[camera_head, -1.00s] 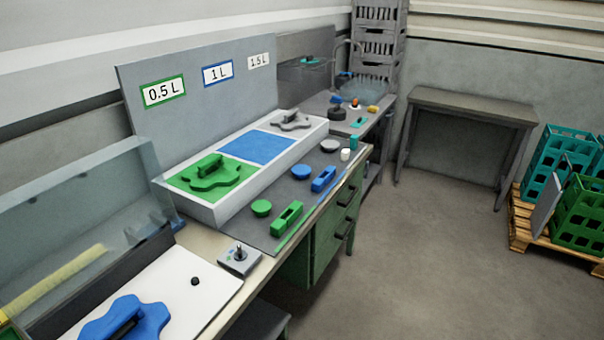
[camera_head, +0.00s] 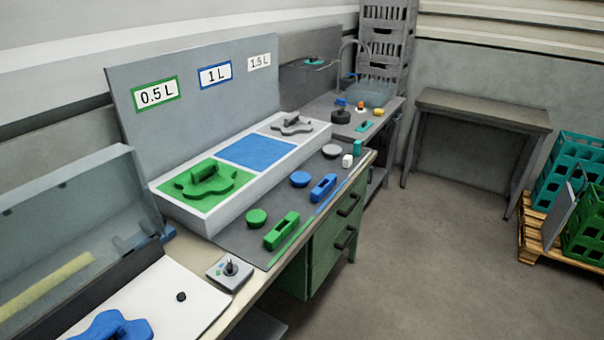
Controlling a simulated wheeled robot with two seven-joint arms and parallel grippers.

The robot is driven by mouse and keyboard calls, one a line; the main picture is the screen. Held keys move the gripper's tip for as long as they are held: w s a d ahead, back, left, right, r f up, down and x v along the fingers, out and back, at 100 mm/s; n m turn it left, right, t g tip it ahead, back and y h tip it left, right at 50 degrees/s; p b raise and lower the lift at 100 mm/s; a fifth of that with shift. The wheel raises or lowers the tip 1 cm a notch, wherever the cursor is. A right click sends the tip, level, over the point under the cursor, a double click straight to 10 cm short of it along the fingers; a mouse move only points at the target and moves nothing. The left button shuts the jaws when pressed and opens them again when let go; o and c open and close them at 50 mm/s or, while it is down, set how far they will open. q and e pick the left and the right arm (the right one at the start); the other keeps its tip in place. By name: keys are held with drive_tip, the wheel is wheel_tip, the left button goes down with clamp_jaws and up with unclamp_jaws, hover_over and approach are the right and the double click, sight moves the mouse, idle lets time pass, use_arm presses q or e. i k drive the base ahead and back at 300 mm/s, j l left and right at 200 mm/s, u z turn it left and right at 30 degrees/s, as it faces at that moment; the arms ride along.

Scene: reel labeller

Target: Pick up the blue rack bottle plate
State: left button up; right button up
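A blue lobed plate with a raised handle (camera_head: 112,326) lies on the white surface at the bottom left, partly cut off by the lower picture edge. The blue 1 L field (camera_head: 258,150) of the white tray is bare. A green lobed plate (camera_head: 206,181) with a handle lies on the green field beside it, and a grey one (camera_head: 291,125) lies at the tray's far end. Neither of my grippers is in view.
A small grey box with a joystick (camera_head: 229,272) stands at the bench's front edge. Blue and green blocks and discs lie on the dark mat (camera_head: 272,215). A clear cover (camera_head: 75,225) stands behind the white surface.

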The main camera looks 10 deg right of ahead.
sight(300, 179)
drive_tip(key=i+l, duration=0.25)
drive_tip(key=i+l+u, duration=0.1)
drive_tip(key=i+l, duration=0.15)
drive_tip(key=l, duration=0.15)
drive_tip(key=i+l, duration=0.2)
drive_tip(key=l, duration=0.15)
drive_tip(key=i+l+u, duration=0.15)
drive_tip(key=i+l, duration=0.3)
drive_tip(key=l, duration=0.3)
